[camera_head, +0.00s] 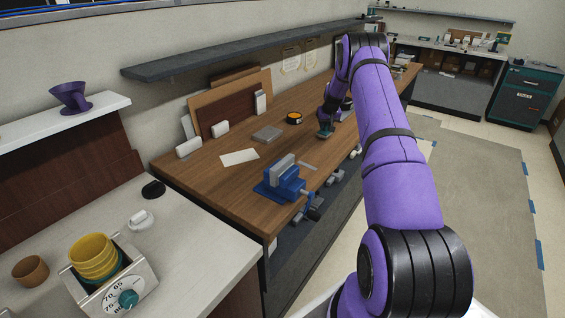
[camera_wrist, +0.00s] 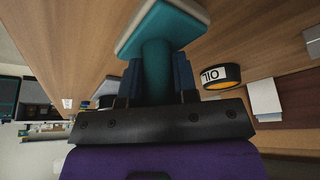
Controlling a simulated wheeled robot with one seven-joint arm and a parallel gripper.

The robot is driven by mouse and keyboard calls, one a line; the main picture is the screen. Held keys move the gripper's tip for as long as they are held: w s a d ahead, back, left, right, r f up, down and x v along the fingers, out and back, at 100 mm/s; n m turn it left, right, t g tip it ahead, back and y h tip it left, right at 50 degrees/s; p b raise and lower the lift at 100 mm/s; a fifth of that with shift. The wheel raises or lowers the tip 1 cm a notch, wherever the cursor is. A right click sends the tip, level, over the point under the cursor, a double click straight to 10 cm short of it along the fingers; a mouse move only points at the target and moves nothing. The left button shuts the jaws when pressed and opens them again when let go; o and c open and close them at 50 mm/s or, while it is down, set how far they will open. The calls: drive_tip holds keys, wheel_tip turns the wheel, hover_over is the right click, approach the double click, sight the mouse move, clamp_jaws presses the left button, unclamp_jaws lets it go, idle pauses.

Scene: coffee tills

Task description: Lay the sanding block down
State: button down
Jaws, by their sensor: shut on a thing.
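The sanding block (camera_wrist: 178,22) is teal with a pale flat face and a round teal grip. My gripper (camera_wrist: 157,82) is shut on the grip, with a dark finger on either side in the wrist view. In the head view my gripper (camera_head: 326,122) is low over the far part of the wooden workbench (camera_head: 245,190), with the teal block (camera_head: 325,133) under it. I cannot tell whether the block's face touches the bench top.
A black and orange roll (camera_head: 294,118) stands left of my gripper; it also shows in the wrist view (camera_wrist: 221,76). A grey slab (camera_head: 267,134), a white sheet (camera_head: 239,157) and a blue vise (camera_head: 280,180) are nearer. Bare wood lies between the slab and the vise.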

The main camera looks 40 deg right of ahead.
drive_tip(key=shift+f, duration=0.45)
drive_tip(key=c, duration=0.8)
unclamp_jaws()
drive_tip(key=v, duration=1)
drive_tip(key=shift+r, duration=0.35)
